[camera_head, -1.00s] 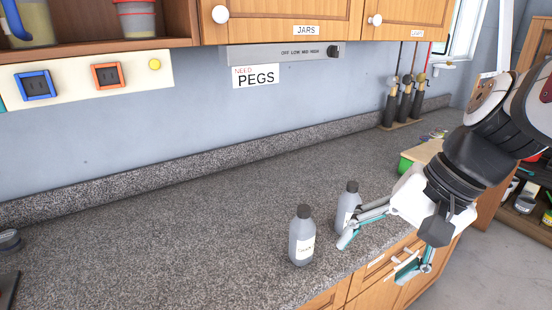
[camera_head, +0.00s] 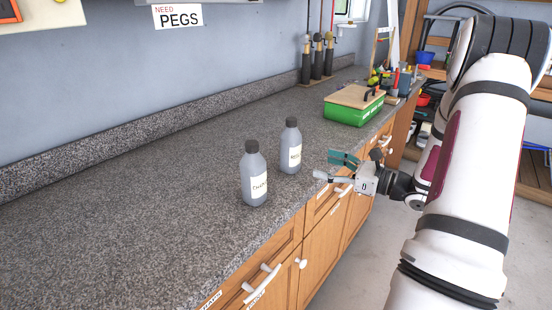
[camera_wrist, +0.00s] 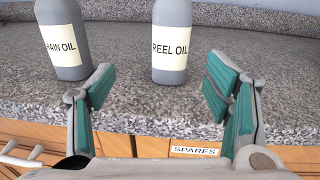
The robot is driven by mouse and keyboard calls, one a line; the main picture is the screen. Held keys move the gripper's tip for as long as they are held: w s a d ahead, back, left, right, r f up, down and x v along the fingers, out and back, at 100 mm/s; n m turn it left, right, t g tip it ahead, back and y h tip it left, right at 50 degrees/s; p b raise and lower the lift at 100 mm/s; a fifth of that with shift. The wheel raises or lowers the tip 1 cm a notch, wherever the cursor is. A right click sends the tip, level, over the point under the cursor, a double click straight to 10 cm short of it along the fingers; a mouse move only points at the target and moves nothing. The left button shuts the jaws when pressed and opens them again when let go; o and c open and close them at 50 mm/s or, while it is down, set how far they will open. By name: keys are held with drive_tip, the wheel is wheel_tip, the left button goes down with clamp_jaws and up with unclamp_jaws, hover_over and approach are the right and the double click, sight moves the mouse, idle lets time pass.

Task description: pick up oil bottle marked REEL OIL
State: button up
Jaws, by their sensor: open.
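The REEL OIL bottle (camera_head: 290,148) is grey with a dark cap and a pale label, upright near the counter's front edge. In the wrist view the REEL OIL bottle (camera_wrist: 171,38) stands ahead, between the lines of the two fingers, its label facing me and its top cut off. A similar CHAIN OIL bottle (camera_head: 254,176) stands to its left in the head view; its label partly shows at left in the wrist view (camera_wrist: 62,40). My gripper (camera_head: 335,167) is open and empty at the counter's front edge, right of the REEL OIL bottle and apart from it. Its fingers (camera_wrist: 160,88) spread wide in the wrist view.
The speckled counter (camera_head: 130,220) is clear to the left. A green box with a wooden lid (camera_head: 353,107) stands farther along it, with tools behind. Drawer handles (camera_head: 262,284) project from the cabinet front. A PEGS sign (camera_head: 178,16) hangs on the wall.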

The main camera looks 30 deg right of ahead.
sight(299, 153)
drive_tip(key=shift+m+h, duration=0.4)
drive_tip(key=shift+m, duration=0.2)
drive_tip(key=x, duration=0.5)
drive_tip(key=d+x, duration=0.1)
drive_tip(key=x, duration=0.1)
drive_tip(key=shift+w+f, duration=0.35)
drive_tip(key=shift+w, duration=0.3)
drive_tip(key=shift+r+x, duration=0.2)
drive_tip(key=shift+x, duration=1.1)
drive_tip(key=shift+r+x, duration=0.25)
drive_tip(key=shift+x, duration=1.1)
drive_tip(key=shift+a, duration=0.1)
drive_tip(key=c, duration=1.5)
